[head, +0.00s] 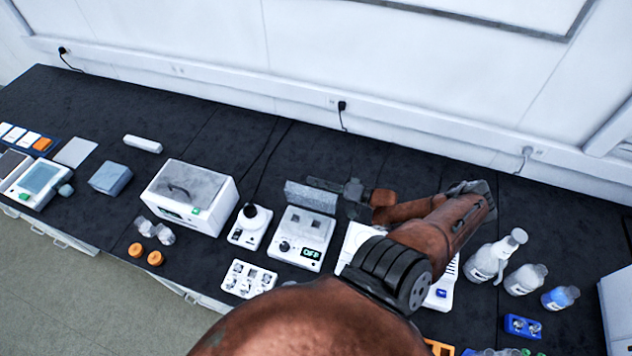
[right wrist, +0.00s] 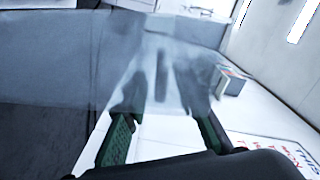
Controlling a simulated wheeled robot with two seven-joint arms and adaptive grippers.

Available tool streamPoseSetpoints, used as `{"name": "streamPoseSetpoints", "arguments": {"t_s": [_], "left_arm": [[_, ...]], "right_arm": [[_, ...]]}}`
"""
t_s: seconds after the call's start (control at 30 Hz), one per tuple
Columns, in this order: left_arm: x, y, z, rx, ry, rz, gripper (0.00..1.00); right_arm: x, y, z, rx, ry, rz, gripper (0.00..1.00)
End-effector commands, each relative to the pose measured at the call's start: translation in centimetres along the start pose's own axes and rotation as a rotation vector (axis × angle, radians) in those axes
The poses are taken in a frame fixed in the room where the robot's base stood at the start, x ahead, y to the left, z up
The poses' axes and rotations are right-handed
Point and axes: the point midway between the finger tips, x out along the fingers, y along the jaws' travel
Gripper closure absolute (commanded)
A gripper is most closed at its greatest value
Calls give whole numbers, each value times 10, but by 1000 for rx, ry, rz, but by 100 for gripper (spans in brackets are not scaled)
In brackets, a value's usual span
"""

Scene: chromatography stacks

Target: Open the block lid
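The white block heater (head: 300,247) stands mid-bench, with a knob and a display reading OFF. Its grey speckled lid (head: 310,196) stands raised along the back edge, and the block's top is uncovered. My right gripper (head: 328,184) is just behind the lid's upper right part, pointing left. In the right wrist view the two green-padded fingers (right wrist: 165,137) are apart, with a translucent grey panel (right wrist: 165,75), seemingly the lid, across their tips. Whether they touch it I cannot tell. My left gripper is not in view.
A white box with a grey handled lid (head: 190,190) and a small white device (head: 250,226) stand left of the heater. A white vial rack (head: 248,279) is in front. Bottles (head: 485,263) stand at the right. My right arm covers part of another white device (head: 355,239).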

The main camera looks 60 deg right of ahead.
Motion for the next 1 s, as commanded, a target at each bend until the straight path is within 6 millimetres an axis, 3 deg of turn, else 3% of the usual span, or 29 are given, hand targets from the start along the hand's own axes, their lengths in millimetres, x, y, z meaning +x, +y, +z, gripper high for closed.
{"name": "streamPoseSetpoints", "arguments": {"t_s": [0.17, 0.7, 1.0], "left_arm": [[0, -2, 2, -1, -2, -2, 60], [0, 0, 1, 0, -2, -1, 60], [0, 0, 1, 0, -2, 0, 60]], "right_arm": [[-9, 1, 0, 0, 0, 2, 75], [-107, 1, 0, 0, 0, 3, 75], [-120, 0, 0, 0, 0, 0, 75]]}}
